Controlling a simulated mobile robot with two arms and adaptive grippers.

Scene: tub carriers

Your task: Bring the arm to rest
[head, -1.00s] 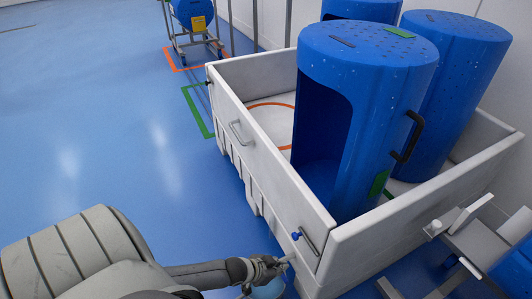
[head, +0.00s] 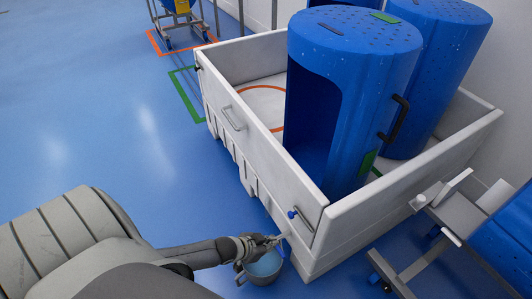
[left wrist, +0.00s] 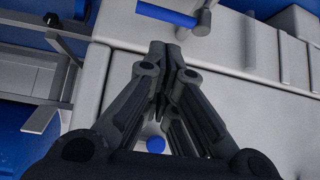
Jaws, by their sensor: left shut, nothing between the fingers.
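My left gripper (head: 280,238) is at the lower middle of the head view, beside the near corner of the white tub carrier (head: 262,150). Its fingers are shut with nothing between them. In the left wrist view the closed fingertips (left wrist: 172,48) point at a pale wall, with a blue-gripped handle (left wrist: 168,14) just beyond them. I cannot tell whether the fingertips touch the wall. My left arm reaches in from the lower left. My right gripper is not in view.
Large blue tubs (head: 345,120) stand in the carrier. A metal frame with a blue part (head: 510,240) stands at right. Blue floor (head: 90,110) is clear at left. A wheeled stand (head: 175,15) is at the back.

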